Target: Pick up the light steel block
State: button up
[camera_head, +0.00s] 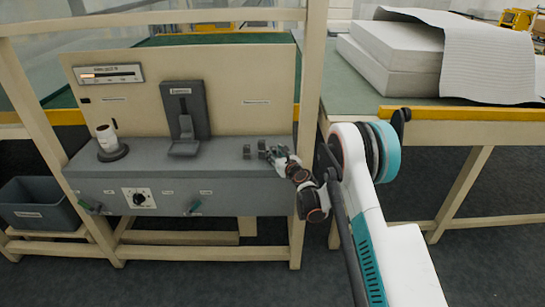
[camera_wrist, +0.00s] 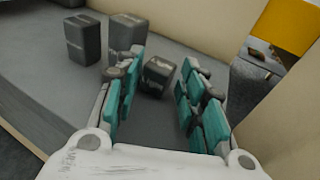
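Several small grey blocks stand on the grey bench top. In the wrist view one block (camera_wrist: 157,74) lies between the far ends of my gripper's teal-padded fingers, with gaps visible on both sides. A darker block (camera_wrist: 83,42) and a slightly paler grey block (camera_wrist: 127,32) stand farther off to the left, outside the fingers. I cannot read any label that says which is the light steel one. My gripper (camera_wrist: 162,64) is open and holds nothing. In the head view my gripper (camera_head: 278,155) is at the bench's right end, beside a small block (camera_head: 247,152); it partly hides the others.
The bench (camera_head: 222,160) carries a dark upright stand (camera_head: 184,115) and a white cup (camera_head: 107,138) on a round base. A pale post (camera_head: 310,100) rises close to my gripper. White wadding sheets (camera_head: 395,55) lie on the right table. A grey bin (camera_head: 38,205) sits lower left.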

jog(key=shift+w+a, duration=0.2)
jog(key=shift+w, duration=0.4)
grip_shut()
